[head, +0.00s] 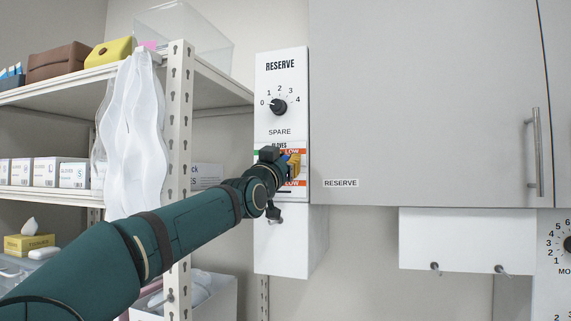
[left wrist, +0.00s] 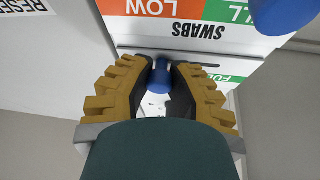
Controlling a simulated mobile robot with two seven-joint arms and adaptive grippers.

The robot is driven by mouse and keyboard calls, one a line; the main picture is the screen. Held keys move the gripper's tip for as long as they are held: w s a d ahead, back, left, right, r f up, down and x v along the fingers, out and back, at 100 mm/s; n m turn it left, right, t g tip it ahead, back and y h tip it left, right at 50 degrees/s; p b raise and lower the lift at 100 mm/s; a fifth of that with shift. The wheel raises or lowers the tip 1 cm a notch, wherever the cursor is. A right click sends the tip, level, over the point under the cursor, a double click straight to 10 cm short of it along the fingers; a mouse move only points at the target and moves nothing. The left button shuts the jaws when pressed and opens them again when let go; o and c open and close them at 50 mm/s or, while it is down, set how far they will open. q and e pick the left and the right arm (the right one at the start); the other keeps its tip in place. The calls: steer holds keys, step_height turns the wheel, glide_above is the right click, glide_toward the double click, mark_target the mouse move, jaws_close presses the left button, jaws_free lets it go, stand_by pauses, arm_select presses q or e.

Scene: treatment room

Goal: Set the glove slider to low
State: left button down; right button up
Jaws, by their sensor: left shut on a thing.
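In the head view, the glove slider panel (head: 279,145) is a strip headed GLOVES on the white unit beneath the RESERVE dial, with green at its left and orange LOW at its right. My left gripper (head: 292,165) covers most of it. In the left wrist view, where the panel appears upside down, my left gripper (left wrist: 160,80) is shut on the blue glove slider knob (left wrist: 160,76). The knob stands to the LOW side of the green FULL label (left wrist: 228,79); the glove LOW label is hidden behind the fingers. My right gripper is out of view.
The swabs slider (left wrist: 195,30) adjoins, its blue knob (left wrist: 282,14) near the FULL end. The RESERVE dial (head: 279,106) is above. A grey cabinet (head: 420,100) is right; a shelf post (head: 180,150) with a hanging clear bag (head: 132,130) stands left.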

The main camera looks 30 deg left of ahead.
arm_select(q)
steer(key=shift+d, duration=0.2)
steer(key=c, duration=1.3)
jaws_free()
steer(key=o, duration=0.5)
steer(key=shift+w+d, duration=0.1)
steer(key=shift+d, duration=0.05)
steer(key=shift+a, duration=0.2)
steer(key=v, duration=1.2)
steer(key=shift+d, duration=0.15)
